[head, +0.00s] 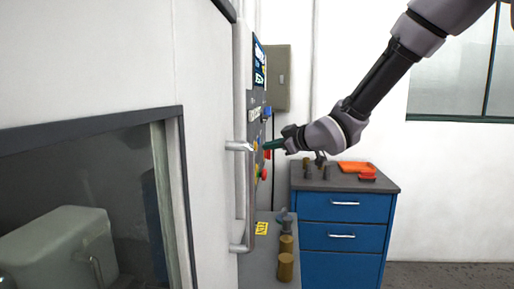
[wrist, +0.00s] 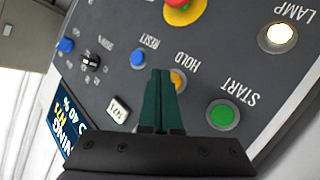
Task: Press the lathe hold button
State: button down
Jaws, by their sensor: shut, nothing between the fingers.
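The lathe's control panel (wrist: 215,65) fills most of the wrist view, rotated so its labels read upside down. The yellow hold button (wrist: 178,80) sits beside the HOLD label, partly hidden behind my fingertips. My gripper (wrist: 160,75) is shut and empty, its green fingers pointing at the panel with the tips over or close to the hold button. I cannot tell whether they touch it. In the head view my gripper (head: 268,145) reaches from the right to the panel (head: 256,125), seen nearly edge-on.
The green start button (wrist: 223,115), blue reset button (wrist: 138,58), red emergency knob (wrist: 182,6) and white lamp (wrist: 277,38) surround the hold button. A metal door handle (head: 246,195) stands out left of the panel. A blue cabinet (head: 343,225) carries orange trays (head: 357,167) below my arm.

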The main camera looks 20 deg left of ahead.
jog(key=shift+a, duration=0.15)
jog(key=shift+s+a, duration=0.1)
jog(key=shift+a, duration=0.2)
jog(key=shift+s+a, duration=0.1)
jog(key=shift+a, duration=0.3)
dwell(0.7)
jog(key=shift+d, duration=0.1)
jog(key=shift+w+d, duration=0.2)
jog(key=shift+d, duration=0.55)
jog(key=shift+w+d, duration=0.2)
jog(key=shift+d, duration=0.6)
jog(key=shift+w+d, duration=0.2)
jog(key=shift+d, duration=0.6)
jog(key=shift+w+d, duration=0.2)
jog(key=shift+d, duration=0.6)
jog(key=shift+d, duration=0.1)
